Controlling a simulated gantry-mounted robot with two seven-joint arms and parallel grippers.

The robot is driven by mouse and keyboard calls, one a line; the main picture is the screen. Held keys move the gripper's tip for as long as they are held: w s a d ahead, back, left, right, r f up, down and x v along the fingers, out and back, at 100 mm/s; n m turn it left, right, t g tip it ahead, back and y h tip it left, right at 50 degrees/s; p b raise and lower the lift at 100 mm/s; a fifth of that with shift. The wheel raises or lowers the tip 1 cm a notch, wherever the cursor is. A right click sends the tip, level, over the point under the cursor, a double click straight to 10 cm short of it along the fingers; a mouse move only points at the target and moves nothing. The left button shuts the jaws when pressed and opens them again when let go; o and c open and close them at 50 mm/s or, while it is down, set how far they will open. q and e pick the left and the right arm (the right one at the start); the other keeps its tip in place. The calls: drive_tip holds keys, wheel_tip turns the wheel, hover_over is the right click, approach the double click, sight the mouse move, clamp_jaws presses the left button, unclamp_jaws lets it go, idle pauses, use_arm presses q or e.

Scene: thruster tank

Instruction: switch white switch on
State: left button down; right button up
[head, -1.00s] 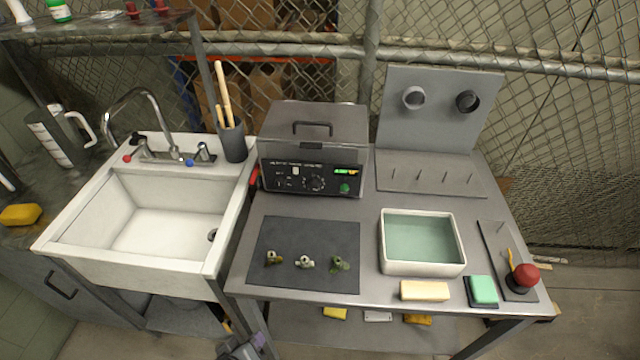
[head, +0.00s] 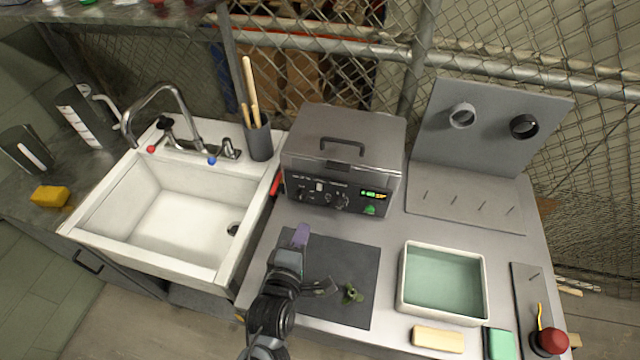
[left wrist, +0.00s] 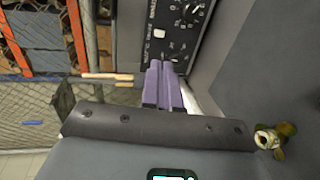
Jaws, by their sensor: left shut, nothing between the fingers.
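The white switch (head: 319,187) is a small pale rocker on the black control panel (head: 335,195) of the grey lidded tank unit (head: 345,140). Its on or off position is too small to tell. My left gripper (head: 301,235) has purple fingertips and is shut and empty. It is over the dark mat, in front of and below the panel, apart from the switch. In the left wrist view the shut fingers (left wrist: 162,72) point towards the panel (left wrist: 172,28), which has dials and white lettering. My right gripper is not in view.
A green-filled tray (head: 403,285) stands to the right. A white sink (head: 120,205) and a cup of wooden sticks (head: 259,142) are at the left.

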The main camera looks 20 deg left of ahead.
use_arm(q)
drive_tip(key=shift+s+f, duration=0.1)
drive_tip(key=shift+s, duration=0.1)
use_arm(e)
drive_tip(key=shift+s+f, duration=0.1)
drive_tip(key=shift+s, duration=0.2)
use_arm(q)
drive_tip(key=shift+w, duration=0.1)
drive_tip(key=b, duration=0.1)
approach(319, 189)
drive_tip(key=x, duration=0.7)
drive_tip(key=shift+d, duration=0.1)
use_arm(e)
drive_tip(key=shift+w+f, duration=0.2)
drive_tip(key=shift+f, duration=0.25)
